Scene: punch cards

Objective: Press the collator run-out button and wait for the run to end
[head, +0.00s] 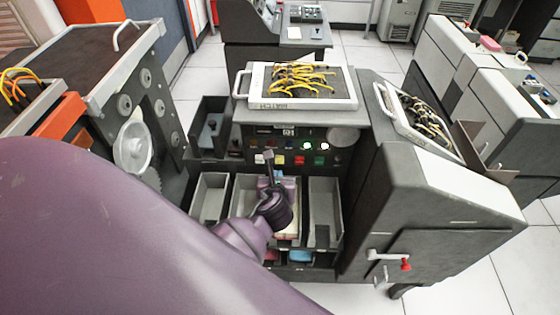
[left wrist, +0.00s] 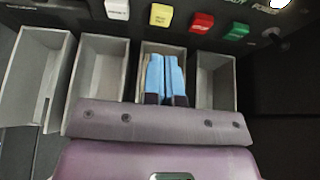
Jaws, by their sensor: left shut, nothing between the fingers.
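My left gripper (head: 282,175) reaches in over the card machine's front. Its fingers look blue and lie side by side, shut and empty, in the left wrist view (left wrist: 166,75). They point toward the button row, nearest the yellow button (left wrist: 160,16), with a gap in the picture; true contact cannot be told. A white button (left wrist: 117,9) is to the left, a red button (left wrist: 202,23) and a green button (left wrist: 236,31) to the right. The labels are too small to read. The red button (head: 299,160) and green button (head: 319,160) also show in the head view. My right gripper is not in view.
Open grey pockets (head: 325,210) stand below the buttons. Bright indicator lights (head: 323,146) glow above the row. A tray with yellow wires (head: 345,102) lies on top. A sloped cabinet (head: 440,195) stands to the right, with a red-knobbed handle (head: 405,264).

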